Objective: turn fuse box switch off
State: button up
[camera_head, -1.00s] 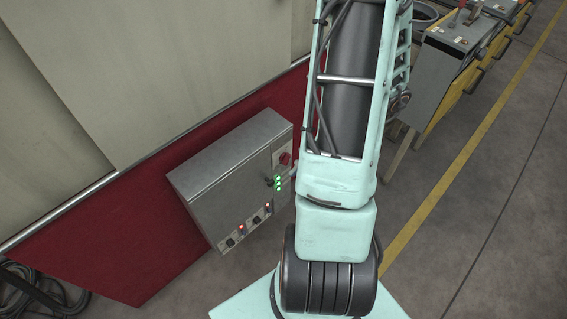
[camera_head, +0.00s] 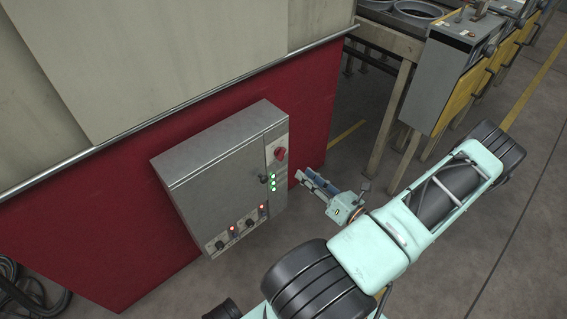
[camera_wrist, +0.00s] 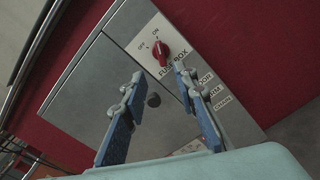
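The grey fuse box (camera_head: 215,185) is fixed low on a red wall. Its red rotary switch (camera_head: 280,154) is at the upper right of its front, on a white panel. In the wrist view, the red switch (camera_wrist: 161,50) sits near the labels OFF and ON, above the words FUSE BOX, and its handle looks nearer to ON. My gripper (camera_head: 308,179) is to the right of the box, apart from the switch. In the wrist view, my gripper (camera_wrist: 157,78) has its two blue fingers spread apart with nothing between them.
Green lights (camera_head: 273,184) and a dark knob (camera_head: 263,179) are below the switch. More knobs and lit buttons line the box's lower edge. A workbench and grey-yellow machines (camera_head: 440,80) stand at the right. Cables (camera_head: 30,290) lie at lower left.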

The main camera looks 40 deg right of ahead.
aim_at(284, 156)
jog(key=w, duration=0.3)
jog(key=w+b, duration=0.1)
jog(key=w, duration=0.3)
jog(key=w+b, duration=0.1)
jog(key=w, duration=0.2)
jog(key=shift+w+a, duration=0.35)
jog(key=shift+w, duration=0.05)
grip_shut()
